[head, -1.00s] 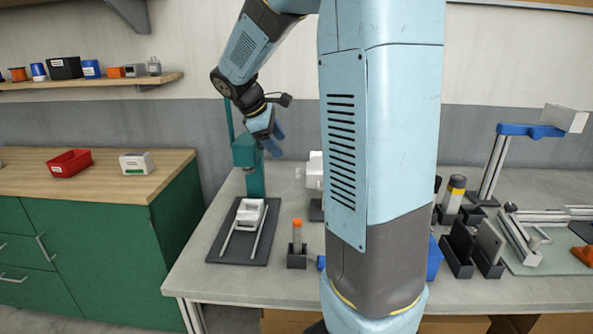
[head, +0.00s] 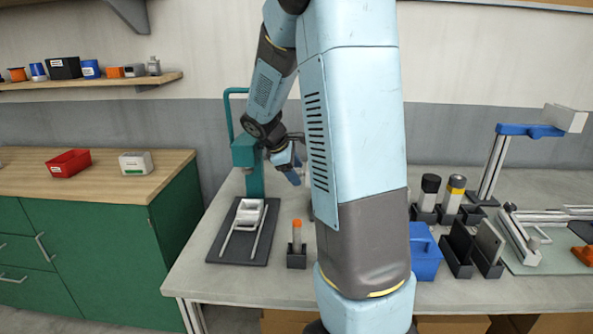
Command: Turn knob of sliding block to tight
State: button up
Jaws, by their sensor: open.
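My gripper (head: 297,175) has blue fingers and hangs over the table behind my arm's column, which hides part of it; it is open and I see nothing between its fingers. It is right of and above a white block (head: 249,213) on two rails over a dark base (head: 222,250), and apart from it. A metal rail frame (head: 517,236) lies on a greenish mat at the right, with a small pale, orange-marked part (head: 543,236) beside it. I cannot tell which of these is the sliding block, nor make out its knob's position.
A teal press stand (head: 245,152) rises behind the white block. An orange-topped stick (head: 297,229) stands in a dark holder nearby. A blue caddy (head: 425,256), dark holders (head: 456,248) and a tall lamp-like stand (head: 492,165) occupy the right side.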

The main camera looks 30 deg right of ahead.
jog(key=shift+c, duration=0.3)
jog(key=c, duration=0.9)
jog(key=shift+d, duration=0.25)
jog(key=shift+c, duration=0.4)
jog(key=shift+a, duration=0.2)
